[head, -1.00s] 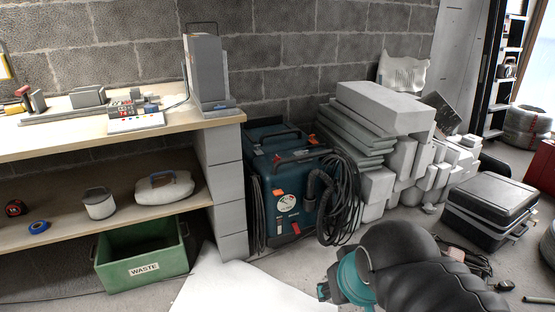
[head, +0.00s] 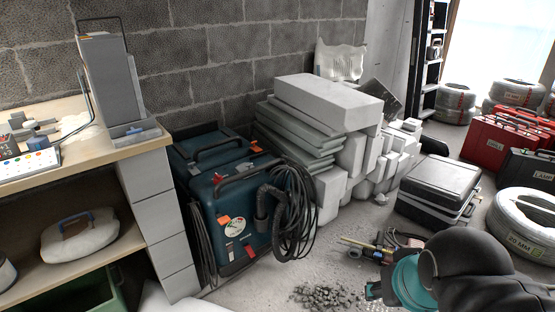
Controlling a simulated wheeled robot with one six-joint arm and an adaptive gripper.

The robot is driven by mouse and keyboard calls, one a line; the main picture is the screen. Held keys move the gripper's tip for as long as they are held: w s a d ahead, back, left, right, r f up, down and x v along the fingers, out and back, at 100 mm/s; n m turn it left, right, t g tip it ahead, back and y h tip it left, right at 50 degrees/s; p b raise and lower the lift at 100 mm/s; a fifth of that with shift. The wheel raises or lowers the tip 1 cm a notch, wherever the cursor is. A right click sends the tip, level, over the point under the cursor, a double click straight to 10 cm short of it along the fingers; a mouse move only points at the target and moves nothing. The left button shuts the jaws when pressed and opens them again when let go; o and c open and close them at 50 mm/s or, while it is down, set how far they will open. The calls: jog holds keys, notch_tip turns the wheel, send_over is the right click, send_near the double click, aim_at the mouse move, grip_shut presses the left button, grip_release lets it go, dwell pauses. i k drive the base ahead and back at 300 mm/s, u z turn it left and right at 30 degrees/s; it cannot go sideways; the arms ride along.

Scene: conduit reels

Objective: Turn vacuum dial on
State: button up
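The vacuum (head: 200,200) is a dark teal box on the floor against the block wall, left of the middle. Its black corrugated hose (head: 265,210) loops down its right side. A round pale dial plate (head: 235,227) sits on its front face, with small orange and red parts close by. The dial's exact setting is too small to read. My arm, black with a teal band, enters at the lower right.
A workbench (head: 150,142) with a grey block stands at left. Stacked pale slabs (head: 325,105) are right of the vacuum. Rubble (head: 328,296) lies on the floor before it. A black case (head: 440,185), red cases (head: 490,140) and a conduit reel (head: 520,225) stand at right.

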aim_at(217, 178)
jog(key=z, duration=0.5)
jog(key=i, duration=1.35)
jog(key=u, duration=0.8)
jog(key=i, duration=0.55)
jog(key=u, duration=0.65)
